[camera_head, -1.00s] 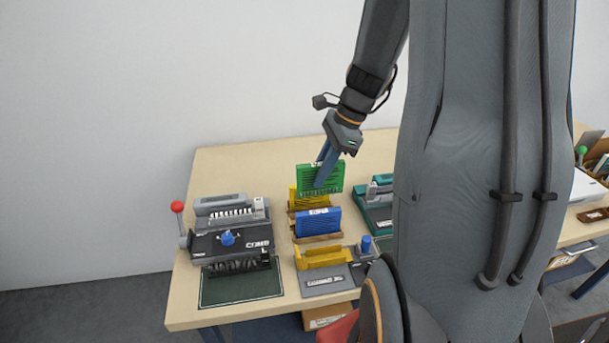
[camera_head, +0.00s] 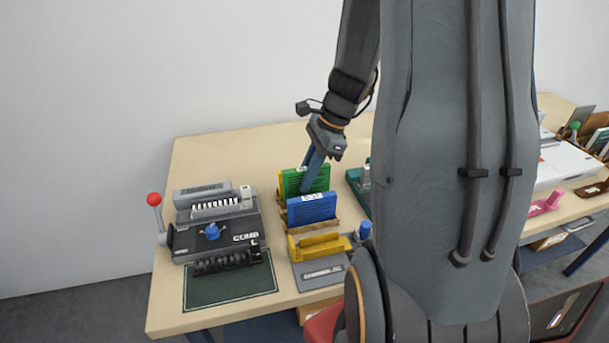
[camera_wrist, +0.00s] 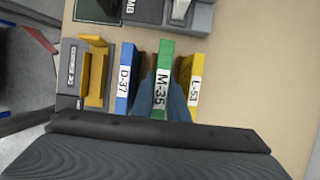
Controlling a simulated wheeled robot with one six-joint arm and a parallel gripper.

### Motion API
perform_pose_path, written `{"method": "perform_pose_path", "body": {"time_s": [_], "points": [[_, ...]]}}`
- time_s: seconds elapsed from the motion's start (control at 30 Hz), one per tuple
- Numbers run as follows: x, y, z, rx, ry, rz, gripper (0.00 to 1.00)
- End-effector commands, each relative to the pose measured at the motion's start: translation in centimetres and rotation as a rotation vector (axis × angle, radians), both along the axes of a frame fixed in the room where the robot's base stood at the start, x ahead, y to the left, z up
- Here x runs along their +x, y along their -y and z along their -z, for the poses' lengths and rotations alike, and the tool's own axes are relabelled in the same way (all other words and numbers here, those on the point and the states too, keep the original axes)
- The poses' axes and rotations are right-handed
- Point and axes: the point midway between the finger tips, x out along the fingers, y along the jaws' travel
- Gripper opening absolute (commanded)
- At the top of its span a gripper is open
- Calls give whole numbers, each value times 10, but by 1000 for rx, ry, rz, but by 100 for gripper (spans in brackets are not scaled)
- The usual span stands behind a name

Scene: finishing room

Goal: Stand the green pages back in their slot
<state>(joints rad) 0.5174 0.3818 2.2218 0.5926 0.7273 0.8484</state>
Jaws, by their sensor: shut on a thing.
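The green pages (camera_head: 291,180), labelled M-35 in the wrist view (camera_wrist: 163,78), are upright between my fingers. My gripper (camera_head: 310,181) is shut on them from above, with blue fingers on both sides in the wrist view (camera_wrist: 163,98). They stand in line between the blue pages (camera_head: 312,209), labelled D-37 (camera_wrist: 125,78), and the yellow pages (camera_wrist: 195,85), labelled L-53. The brown rack (camera_head: 316,227) shows below the blue pages. The blue pages hide the lower edge of the green ones, so I cannot tell whether it touches the slot floor.
A comb binding machine (camera_head: 213,235) with a red-knobbed lever stands left of the rack. A grey and yellow punch (camera_head: 320,262) stands in front. A teal machine (camera_head: 358,180) is at the right, partly behind my arm. The table behind the rack is clear.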

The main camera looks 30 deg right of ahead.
Motion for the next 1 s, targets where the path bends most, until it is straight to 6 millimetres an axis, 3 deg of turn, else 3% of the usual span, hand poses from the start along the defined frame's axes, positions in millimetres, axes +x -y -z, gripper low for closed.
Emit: {"method": "perform_pose_path", "body": {"time_s": [0.1,0.3,1.0], "points": [[1,0,16,0,1,0,0],[1,0,30,-1,1,0,0],[0,0,31,0,1,0,0]]}}
